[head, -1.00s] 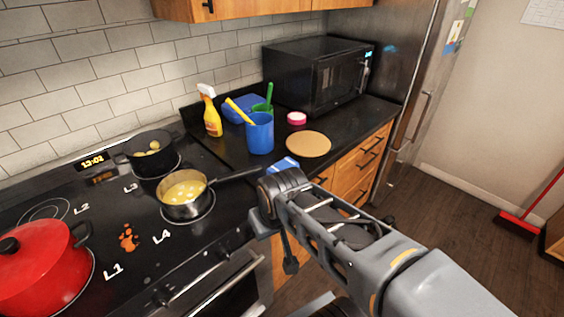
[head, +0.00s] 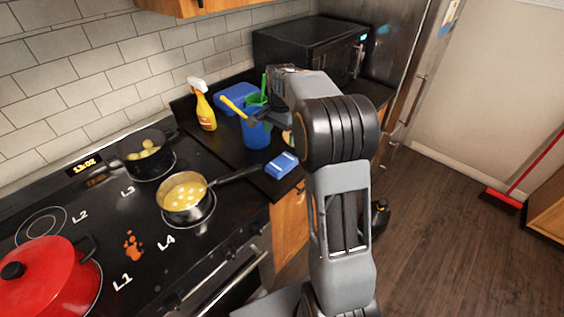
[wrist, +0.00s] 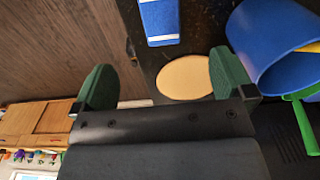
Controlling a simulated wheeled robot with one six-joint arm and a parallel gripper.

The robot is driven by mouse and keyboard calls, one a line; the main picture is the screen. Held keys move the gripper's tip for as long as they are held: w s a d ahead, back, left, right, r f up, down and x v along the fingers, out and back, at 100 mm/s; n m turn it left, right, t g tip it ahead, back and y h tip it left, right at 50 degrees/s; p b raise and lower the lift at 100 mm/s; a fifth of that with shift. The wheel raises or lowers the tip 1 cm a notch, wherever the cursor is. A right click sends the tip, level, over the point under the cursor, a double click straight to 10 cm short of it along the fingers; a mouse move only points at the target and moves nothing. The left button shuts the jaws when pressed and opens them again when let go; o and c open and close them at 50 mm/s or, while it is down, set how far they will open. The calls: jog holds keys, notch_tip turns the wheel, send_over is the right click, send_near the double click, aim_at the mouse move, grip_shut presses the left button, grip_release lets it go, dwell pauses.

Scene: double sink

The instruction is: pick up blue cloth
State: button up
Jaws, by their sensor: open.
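The blue cloth (head: 282,165), with white stripes, lies folded on the dark counter near its front edge, right of the stove. It also shows at the top of the wrist view (wrist: 159,15), where the picture edge cuts it off. My gripper (wrist: 162,80) is open, with nothing between its two green fingers. It is above the counter, near the blue cup, and apart from the cloth. In the head view my arm hides part of the gripper.
The blue cup (head: 256,134) holding utensils stands behind the cloth; it is close beside one finger in the wrist view. A round tan board (wrist: 184,77) lies near the cloth. A pan (head: 185,197) on the stove points its handle toward the cloth. A spray bottle (head: 205,108) stands behind.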

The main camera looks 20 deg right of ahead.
send_over(282, 162)
jog(key=shift+m, duration=0.3)
notch_tip(282, 162, down, 8)
jog(key=shift+w+r+p, duration=0.1)
jog(key=shift+w+p, duration=0.05)
jog(key=shift+p, duration=0.2)
jog(key=shift+f+p, duration=0.8)
jog(key=shift+f, duration=2.3)
jog(key=c, duration=1)
